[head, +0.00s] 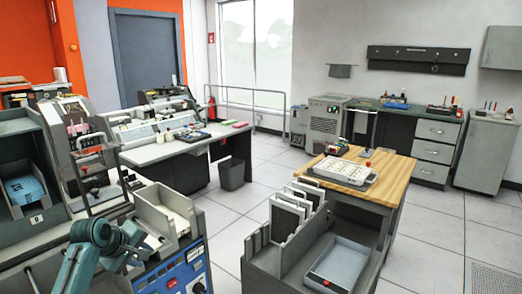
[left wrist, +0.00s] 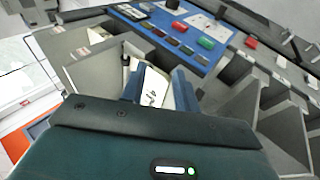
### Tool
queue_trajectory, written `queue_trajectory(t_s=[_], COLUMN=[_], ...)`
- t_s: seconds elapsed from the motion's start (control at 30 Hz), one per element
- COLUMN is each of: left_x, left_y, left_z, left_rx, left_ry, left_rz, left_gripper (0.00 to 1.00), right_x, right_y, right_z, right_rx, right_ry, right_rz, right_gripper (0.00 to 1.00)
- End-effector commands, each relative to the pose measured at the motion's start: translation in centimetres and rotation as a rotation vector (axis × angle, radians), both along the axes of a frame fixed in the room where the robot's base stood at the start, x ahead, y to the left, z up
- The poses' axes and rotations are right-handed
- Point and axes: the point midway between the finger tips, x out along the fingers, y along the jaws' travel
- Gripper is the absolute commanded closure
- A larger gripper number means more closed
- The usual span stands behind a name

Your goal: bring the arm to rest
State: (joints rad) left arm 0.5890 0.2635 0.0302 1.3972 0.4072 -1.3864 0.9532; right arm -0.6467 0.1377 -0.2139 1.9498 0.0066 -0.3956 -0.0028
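My left arm, teal, comes in at the lower left of the head view. Its gripper (head: 132,258) is low over the grey machine with the open bin (head: 178,205). In the left wrist view two blue fingers (left wrist: 157,88) stand apart, with a white card (left wrist: 152,92) with dark marks showing in the gap. The card seems to lie in a grey bin beyond the fingers; I cannot tell whether they touch it. My right gripper is in neither view.
The machine's blue control panel (head: 186,281) is close beside the left gripper. A grey card rack (head: 262,262) and a wooden-topped table (head: 388,172) stand to the right. A grey desk (head: 168,148) is behind. Tiled floor (head: 232,208) lies between.

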Motion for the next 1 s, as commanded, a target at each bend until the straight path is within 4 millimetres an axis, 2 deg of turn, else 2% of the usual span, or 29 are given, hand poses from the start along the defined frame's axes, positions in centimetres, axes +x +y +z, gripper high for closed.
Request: queue_trajectory(t_s=[0.03, 0.17, 0.2, 0.33, 0.4, 0.5, 0.7, 0.9, 0.97, 1.0], left_x=[-2.5, -9.0, -11.3, -18.7, -22.4, -26.7, -32.7, -37.3, -38.6, -37.8], left_y=[-1.0, -3.5, -4.2, -6.5, -7.5, -8.4, -9.5, -10.2, -10.3, -10.5], left_z=[-2.4, -7.1, -8.3, -10.8, -11.4, -11.5, -10.8, -9.4, -8.9, -9.6], left_rx=[0.066, 0.233, 0.279, 0.409, 0.462, 0.52, 0.587, 0.629, 0.642, 0.649], left_ry=[0.021, 0.067, 0.081, 0.118, 0.132, 0.147, 0.166, 0.178, 0.182, 0.158], left_rz=[-0.07, -0.27, -0.335, -0.539, -0.638, -0.75, -0.905, -1.021, -1.053, -1.048], left_gripper=[0.69, 0.69, 0.69, 0.69, 0.69, 0.69, 0.69, 0.69, 0.69, 0.69], right_x=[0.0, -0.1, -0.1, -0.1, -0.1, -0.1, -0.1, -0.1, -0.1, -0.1], right_y=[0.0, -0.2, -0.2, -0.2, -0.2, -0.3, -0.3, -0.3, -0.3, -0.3], right_z=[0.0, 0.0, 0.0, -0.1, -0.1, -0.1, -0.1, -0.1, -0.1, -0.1], right_rx=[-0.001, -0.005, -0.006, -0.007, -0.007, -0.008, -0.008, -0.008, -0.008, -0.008], right_ry=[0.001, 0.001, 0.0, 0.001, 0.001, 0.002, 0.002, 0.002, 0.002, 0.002], right_rz=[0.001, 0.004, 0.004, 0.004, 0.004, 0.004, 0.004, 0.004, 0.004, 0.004], right_gripper=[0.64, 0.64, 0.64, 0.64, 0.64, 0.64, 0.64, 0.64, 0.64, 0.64])
